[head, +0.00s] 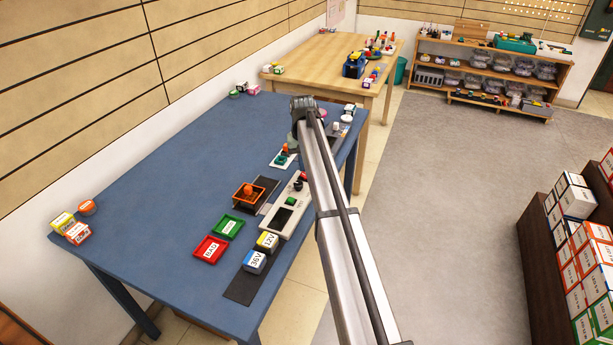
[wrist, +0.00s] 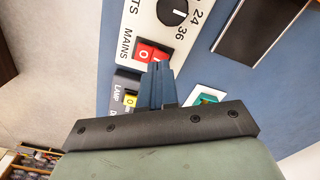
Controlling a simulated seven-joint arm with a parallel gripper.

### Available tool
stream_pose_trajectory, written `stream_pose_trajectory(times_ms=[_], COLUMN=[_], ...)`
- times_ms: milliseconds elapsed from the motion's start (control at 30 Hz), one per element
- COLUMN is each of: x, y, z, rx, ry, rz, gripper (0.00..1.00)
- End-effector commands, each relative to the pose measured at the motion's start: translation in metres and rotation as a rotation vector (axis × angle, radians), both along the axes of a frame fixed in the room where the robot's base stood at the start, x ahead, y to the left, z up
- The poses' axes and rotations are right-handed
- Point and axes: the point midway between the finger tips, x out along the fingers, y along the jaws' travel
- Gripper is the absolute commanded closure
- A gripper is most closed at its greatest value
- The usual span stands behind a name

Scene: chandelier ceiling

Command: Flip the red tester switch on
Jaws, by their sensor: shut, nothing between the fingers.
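The red tester switch (wrist: 146,52), marked 0 on its visible face, sits in the white tester panel beside the word MAINS in the wrist view. My gripper (wrist: 157,68) is shut and empty. Its fingertips lie over the switch's lower right part in the picture; I cannot tell whether they touch it. Part of the switch is hidden behind them, and its position cannot be told. My gripper is hidden by my arm there.
A black knob (wrist: 173,11) sits beside the switch. A grey lamp unit (wrist: 122,82) with a yellow part is close to the fingers. On the blue table (head: 172,165) are a red tray (head: 210,250), a green tray (head: 228,227) and an orange bin (head: 250,193). The table's left part is mostly clear.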

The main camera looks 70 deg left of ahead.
Motion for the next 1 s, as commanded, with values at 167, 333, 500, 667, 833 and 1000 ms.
stream_pose_trajectory(times_ms=[167,333,500,667,833,1000], x=[0.000,0.000,0.000,0.000,0.000,0.000], y=[0.000,0.000,0.000,0.000,0.000,0.000], z=[-0.002,-0.004,-0.006,-0.008,-0.010,-0.012], rx=[0.000,0.000,0.000,0.000,0.000,0.000], ry=[0.000,0.000,0.000,0.000,0.000,0.000], rz=[0.000,0.000,0.000,0.000,0.000,0.000], gripper=[1.00,1.00,1.00,1.00,1.00,1.00])
